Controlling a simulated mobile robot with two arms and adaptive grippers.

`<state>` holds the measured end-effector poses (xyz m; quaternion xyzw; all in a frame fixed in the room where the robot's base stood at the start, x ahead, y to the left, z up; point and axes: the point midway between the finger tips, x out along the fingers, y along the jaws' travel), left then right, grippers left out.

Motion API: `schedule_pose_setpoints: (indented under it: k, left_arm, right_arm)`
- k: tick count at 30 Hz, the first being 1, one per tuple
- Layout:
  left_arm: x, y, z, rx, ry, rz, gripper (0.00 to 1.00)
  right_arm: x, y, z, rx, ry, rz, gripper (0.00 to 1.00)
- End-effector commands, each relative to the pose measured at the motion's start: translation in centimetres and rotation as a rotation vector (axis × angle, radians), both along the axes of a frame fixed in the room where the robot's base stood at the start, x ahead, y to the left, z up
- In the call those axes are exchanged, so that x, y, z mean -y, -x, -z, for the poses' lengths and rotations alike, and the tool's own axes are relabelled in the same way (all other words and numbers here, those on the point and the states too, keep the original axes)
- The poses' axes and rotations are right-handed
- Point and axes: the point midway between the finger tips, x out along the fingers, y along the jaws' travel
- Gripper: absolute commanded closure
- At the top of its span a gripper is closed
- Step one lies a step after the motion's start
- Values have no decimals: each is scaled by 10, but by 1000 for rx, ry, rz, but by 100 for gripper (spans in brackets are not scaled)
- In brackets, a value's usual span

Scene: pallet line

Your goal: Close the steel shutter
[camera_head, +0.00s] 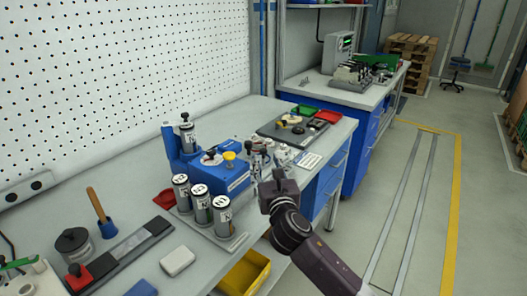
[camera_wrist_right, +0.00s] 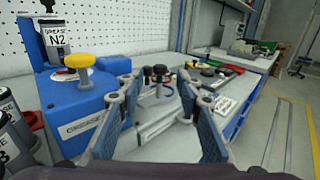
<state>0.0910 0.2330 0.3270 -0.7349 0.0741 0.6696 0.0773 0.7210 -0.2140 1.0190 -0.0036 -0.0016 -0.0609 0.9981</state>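I cannot make out for certain a steel shutter in either view. My right gripper (camera_head: 268,168) reaches in from the lower right in the head view, just right of a blue grease unit (camera_head: 222,178) on the bench. In the right wrist view my right gripper (camera_wrist_right: 162,95) has its two fingers wide apart, with nothing clasped between them. The blue unit, with a yellow knob (camera_wrist_right: 79,61) on top, stands left of the fingers. A black-knobbed part (camera_wrist_right: 159,72) shows beyond the gap. My left gripper is not in view.
Grease cans (camera_head: 201,204) stand in front of the blue unit. A grey strip (camera_head: 130,243) with black ends lies at the bench's front left. A dark tray (camera_head: 290,130) lies farther back. A yellow bin (camera_head: 245,274) sits below the edge. The floor at right is clear.

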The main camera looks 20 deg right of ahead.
Motion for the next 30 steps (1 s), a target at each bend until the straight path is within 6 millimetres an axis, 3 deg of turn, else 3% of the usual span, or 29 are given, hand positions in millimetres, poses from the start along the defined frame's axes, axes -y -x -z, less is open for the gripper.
schedule_pose_setpoints:
  k: [9, 15, 27, 30]
  left_arm:
    - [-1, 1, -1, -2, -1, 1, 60]
    - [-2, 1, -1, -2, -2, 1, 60]
    - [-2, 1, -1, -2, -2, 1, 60]
    - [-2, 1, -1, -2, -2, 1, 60]
  right_arm:
    - [5, -44, 0, -1, -6, 1, 67]
    - [8, -63, 1, -3, -6, 2, 67]
    - [9, -69, 1, -3, -7, 1, 67]
    - [9, -69, 1, -3, -7, 1, 77]
